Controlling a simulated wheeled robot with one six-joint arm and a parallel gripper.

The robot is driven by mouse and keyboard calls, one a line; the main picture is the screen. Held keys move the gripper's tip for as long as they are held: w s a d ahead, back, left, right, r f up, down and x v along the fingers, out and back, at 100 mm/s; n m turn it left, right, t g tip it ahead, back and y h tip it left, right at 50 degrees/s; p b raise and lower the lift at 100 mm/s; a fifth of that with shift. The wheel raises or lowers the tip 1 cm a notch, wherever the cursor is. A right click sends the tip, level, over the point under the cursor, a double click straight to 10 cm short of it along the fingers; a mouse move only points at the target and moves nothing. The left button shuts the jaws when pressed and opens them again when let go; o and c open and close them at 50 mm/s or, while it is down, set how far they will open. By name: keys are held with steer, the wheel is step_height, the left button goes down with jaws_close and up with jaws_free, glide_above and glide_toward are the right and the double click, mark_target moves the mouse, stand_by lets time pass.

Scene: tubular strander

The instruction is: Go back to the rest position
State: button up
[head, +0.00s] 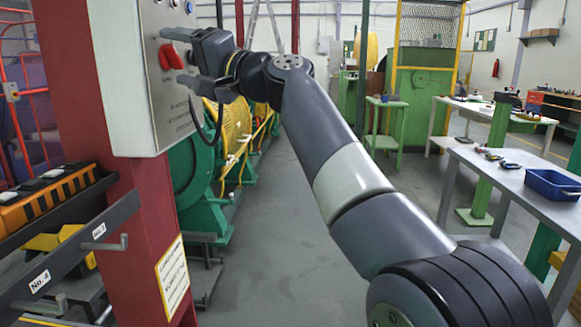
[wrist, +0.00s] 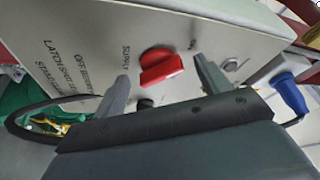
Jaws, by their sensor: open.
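A grey control box (head: 128,75) is fixed to a red post at the left of the head view. Its panel carries a red rotary knob (head: 166,57) marked SUPPLY, which also shows in the wrist view (wrist: 161,68). My gripper (head: 174,56) is open at the panel, with one finger on each side of the knob. In the wrist view, gaps show between the knob and both fingers of my gripper (wrist: 160,78). My arm reaches from the lower right up to the panel.
The red post (head: 145,210) stands below the box, beside a rack (head: 70,255) with orange and yellow items. Green and yellow machinery (head: 225,140) stands behind. At right is a workbench with a blue bin (head: 552,186). Grey floor (head: 290,250) lies clear in the middle.

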steer(key=shift+r+m+h+p, duration=0.2)
steer(key=shift+m+h+p, duration=0.2)
steer(key=shift+m+p, duration=0.85)
steer(key=shift+r+m+h+p, duration=0.2)
steer(key=shift+m+h+p, duration=0.2)
steer(key=shift+m+p, duration=0.85)
steer(key=m+h+p, duration=0.1)
steer(key=m+p, duration=0.1)
steer(key=p, duration=0.5)
steer(key=shift+r+m, duration=0.15)
steer(key=shift+m, duration=0.15)
steer(key=m+g+p, duration=0.1)
steer(key=p, duration=0.3)
steer(key=m+h+p, duration=0.1)
steer(key=m+p, duration=0.1)
steer(key=p, duration=0.2)
steer(key=shift+r+m+g+h+p, duration=0.15)
steer(key=shift+m+g+h+p, duration=0.15)
steer(key=shift+g+p, duration=0.1)
steer(key=m+g+p, duration=0.1)
steer(key=m+p, duration=0.1)
steer(key=p, duration=0.2)
steer(key=shift+w+p, duration=0.1)
steer(key=shift+p, duration=0.25)
steer(key=shift+s+d, duration=0.2)
steer(key=shift+d, duration=0.35)
steer(key=shift+b, duration=0.3)
